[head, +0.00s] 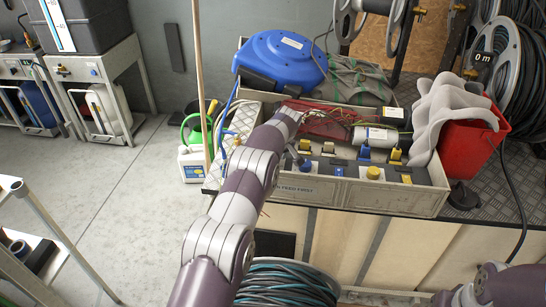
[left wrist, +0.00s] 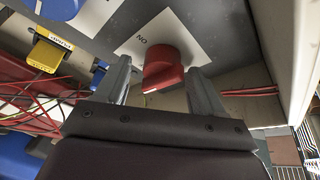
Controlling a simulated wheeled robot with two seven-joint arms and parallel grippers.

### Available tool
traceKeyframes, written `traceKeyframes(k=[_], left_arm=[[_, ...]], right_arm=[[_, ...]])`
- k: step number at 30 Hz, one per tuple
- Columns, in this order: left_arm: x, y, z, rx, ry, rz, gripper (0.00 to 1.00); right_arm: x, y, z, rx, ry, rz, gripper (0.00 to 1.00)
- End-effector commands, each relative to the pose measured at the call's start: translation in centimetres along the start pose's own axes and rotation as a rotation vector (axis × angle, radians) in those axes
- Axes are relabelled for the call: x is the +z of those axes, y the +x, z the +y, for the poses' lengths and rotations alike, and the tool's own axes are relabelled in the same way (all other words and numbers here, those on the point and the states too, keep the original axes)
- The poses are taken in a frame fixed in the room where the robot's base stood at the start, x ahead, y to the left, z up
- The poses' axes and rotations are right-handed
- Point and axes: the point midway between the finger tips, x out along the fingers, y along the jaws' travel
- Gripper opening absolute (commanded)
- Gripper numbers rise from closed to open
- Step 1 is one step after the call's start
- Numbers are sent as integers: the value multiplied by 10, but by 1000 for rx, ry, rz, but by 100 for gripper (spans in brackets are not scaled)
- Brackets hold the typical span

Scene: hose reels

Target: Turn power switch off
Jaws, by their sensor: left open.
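A red rotary power switch (left wrist: 162,64) stands on a pale label plate marked ON in the left wrist view. My left gripper (left wrist: 158,72) is open, with one finger on each side of the red knob. I cannot tell whether either finger touches it. In the head view my left arm reaches from the bottom over the left part of the grey box (head: 340,195), and it hides the red switch there. My right gripper is out of view; only part of my right arm shows at the lower right.
Yellow and blue plugs (head: 396,156) and red wires (left wrist: 40,110) lie close to the switch. A blue hose reel (head: 280,58) is behind the box. A red bucket (head: 470,145) with a grey cloth stands right of it. Open floor (head: 110,200) lies left.

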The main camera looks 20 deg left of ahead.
Motion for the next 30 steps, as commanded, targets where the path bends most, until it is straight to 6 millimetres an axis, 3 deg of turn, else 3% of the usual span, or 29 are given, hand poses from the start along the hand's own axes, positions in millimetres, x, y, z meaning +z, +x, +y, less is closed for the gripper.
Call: traceKeyframes(k=[5,9,15,19,30], left_arm=[[-1,-30,1,3,2,2,69],[-3,-74,1,3,1,2,69],[-2,-116,2,2,1,1,69],[-1,-126,2,2,1,2,69],[-1,-126,2,2,1,2,69]], right_arm=[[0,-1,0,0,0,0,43],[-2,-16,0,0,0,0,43],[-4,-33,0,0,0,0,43],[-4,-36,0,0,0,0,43],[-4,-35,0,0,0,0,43]])
